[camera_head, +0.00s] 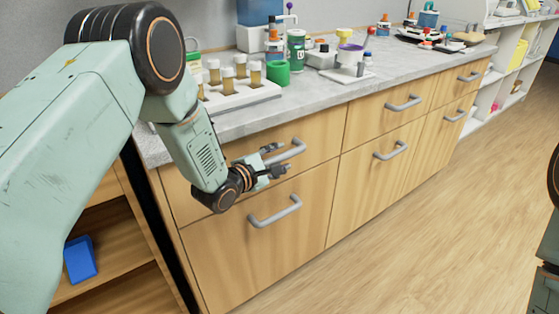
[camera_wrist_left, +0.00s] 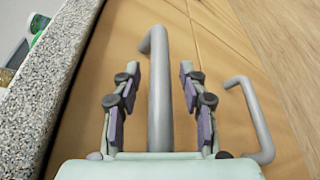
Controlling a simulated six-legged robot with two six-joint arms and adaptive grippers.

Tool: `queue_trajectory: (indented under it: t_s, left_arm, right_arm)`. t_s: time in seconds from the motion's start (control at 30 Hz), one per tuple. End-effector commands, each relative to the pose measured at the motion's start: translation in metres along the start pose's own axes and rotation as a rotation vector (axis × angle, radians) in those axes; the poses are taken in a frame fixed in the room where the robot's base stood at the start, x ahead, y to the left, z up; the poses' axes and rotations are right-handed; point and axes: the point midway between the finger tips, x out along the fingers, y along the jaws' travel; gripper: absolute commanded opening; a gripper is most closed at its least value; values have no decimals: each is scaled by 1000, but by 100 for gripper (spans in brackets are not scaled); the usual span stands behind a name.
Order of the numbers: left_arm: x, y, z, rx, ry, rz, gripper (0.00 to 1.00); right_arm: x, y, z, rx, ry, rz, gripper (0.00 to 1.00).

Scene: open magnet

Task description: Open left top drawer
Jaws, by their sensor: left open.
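The left top drawer (camera_head: 318,133) is a wooden front under the grey worktop, and it looks closed. Its grey bar handle (camera_head: 291,151) is beside my left gripper (camera_head: 277,160). In the left wrist view the handle (camera_wrist_left: 160,95) runs between the two open fingers of my left gripper (camera_wrist_left: 156,95). Gaps show on both sides of the handle, so the fingers do not grip it. Part of the drawer front is hidden behind my left arm in the head view. My right gripper is not in view.
A lower drawer handle (camera_head: 275,211) is just below my left gripper. The worktop (camera_head: 310,97) above holds a rack of tubes (camera_head: 235,90), a green cup (camera_head: 278,73) and other lab items. Open shelves with a blue box (camera_head: 80,258) are at left. The wooden floor at right is clear.

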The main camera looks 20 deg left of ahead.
Motion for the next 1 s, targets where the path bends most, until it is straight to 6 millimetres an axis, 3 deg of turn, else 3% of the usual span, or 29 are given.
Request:
queue_trajectory:
  t_s: [0.3,0.8,1.0]
  left_arm:
    - [5,0,2,0,-1,-1,42]
    - [5,0,2,1,-1,-1,0]
    - [5,0,2,1,-1,-1,0]
  right_arm:
    - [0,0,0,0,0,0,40]
    - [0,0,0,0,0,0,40]
    - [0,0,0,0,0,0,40]
